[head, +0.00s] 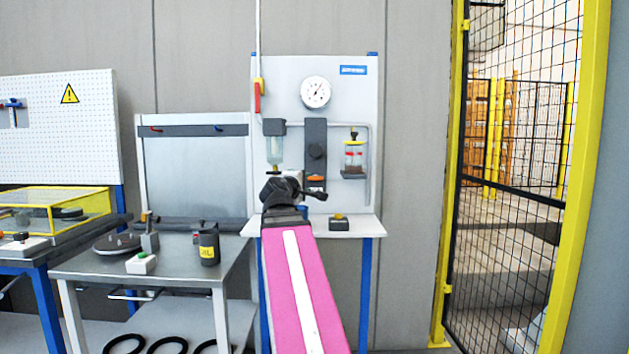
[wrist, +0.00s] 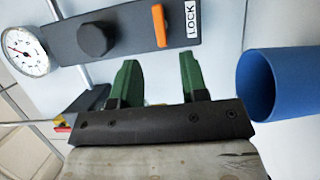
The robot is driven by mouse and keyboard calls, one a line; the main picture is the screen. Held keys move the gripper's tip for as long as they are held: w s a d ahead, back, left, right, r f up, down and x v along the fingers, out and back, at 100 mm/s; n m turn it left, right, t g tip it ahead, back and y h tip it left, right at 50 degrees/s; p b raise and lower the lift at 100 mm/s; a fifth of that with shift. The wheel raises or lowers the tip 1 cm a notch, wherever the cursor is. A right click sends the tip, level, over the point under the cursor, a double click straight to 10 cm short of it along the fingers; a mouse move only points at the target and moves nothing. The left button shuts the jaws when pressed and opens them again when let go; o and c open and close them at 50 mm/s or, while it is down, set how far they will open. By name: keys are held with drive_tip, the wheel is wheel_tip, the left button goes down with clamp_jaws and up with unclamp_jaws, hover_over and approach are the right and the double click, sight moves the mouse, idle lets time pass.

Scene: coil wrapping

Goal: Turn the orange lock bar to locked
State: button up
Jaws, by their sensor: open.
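The orange lock bar (wrist: 160,26) sits on a dark plate (wrist: 125,32) in the wrist view, lying across the plate's length. A white LOCK label (wrist: 191,19) is beside it. In the head view the bar (head: 316,179) shows small, roughly level, low on the dark plate. My gripper (wrist: 157,62) is open and empty, its two green fingers pointing toward the plate. The bar is past the fingertips and not between them; no contact shows. In the head view my wrist partly covers the area left of the bar, and the fingers are hard to make out.
A dark round knob (wrist: 97,39) and a gauge (wrist: 27,52) are on the same panel. A blue cylinder (wrist: 262,85) stands close to the right finger in the wrist view. A jar with red bands (head: 353,158) sits right of the plate.

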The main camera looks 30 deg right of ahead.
sight(314, 178)
drive_tip(key=x, duration=0.8)
clamp_jaws()
